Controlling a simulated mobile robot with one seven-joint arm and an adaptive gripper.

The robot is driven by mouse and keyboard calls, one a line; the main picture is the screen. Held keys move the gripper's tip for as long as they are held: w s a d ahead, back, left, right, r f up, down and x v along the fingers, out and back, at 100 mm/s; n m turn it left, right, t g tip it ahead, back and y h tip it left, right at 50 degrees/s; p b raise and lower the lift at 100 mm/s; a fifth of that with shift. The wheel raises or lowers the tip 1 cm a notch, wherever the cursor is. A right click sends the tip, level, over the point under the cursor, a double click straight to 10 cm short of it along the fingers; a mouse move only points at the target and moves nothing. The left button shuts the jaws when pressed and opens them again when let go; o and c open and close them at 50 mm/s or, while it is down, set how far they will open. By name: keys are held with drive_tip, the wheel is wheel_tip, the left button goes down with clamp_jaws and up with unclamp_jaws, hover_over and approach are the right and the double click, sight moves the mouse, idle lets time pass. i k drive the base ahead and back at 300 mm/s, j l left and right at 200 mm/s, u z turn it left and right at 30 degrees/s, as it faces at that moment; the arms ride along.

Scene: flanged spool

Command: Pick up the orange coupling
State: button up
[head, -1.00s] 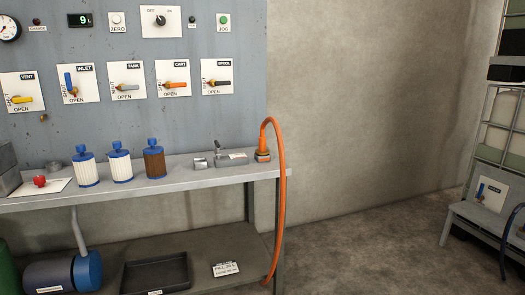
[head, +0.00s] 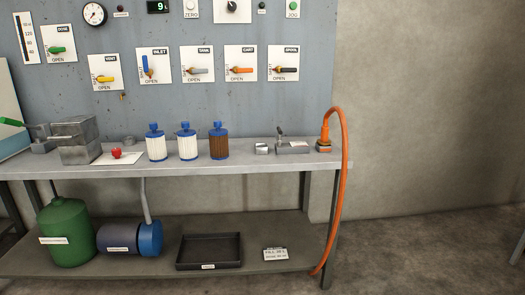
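The orange coupling (head: 324,133) stands upright at the right end of the grey bench top (head: 245,160) in the head view. Its lower end sits on or in a small orange and grey base (head: 323,147); I cannot tell how they join. An orange hose (head: 346,190) arches from the top of the coupling, over the bench's right end and down to the lower shelf. My gripper is not in view.
A small grey fixture (head: 292,147) and a metal block (head: 261,149) stand left of the coupling. Several blue-capped filters (head: 188,146) stand further left. The valve panel (head: 180,110) rises behind the bench. Floor right of the bench (head: 430,260) looks clear.

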sight(324, 141)
drive_tip(key=i+l+z, duration=0.15)
drive_tip(key=i+z, duration=0.2)
drive_tip(key=i, duration=0.2)
drive_tip(key=i+z, duration=0.4)
drive_tip(key=i, duration=0.2)
drive_tip(key=i+j+z, duration=0.35)
drive_tip(key=i, duration=0.2)
drive_tip(key=i+j, duration=0.1)
drive_tip(key=i, duration=0.15)
drive_tip(key=i+j, duration=0.15)
drive_tip(key=i, duration=0.15)
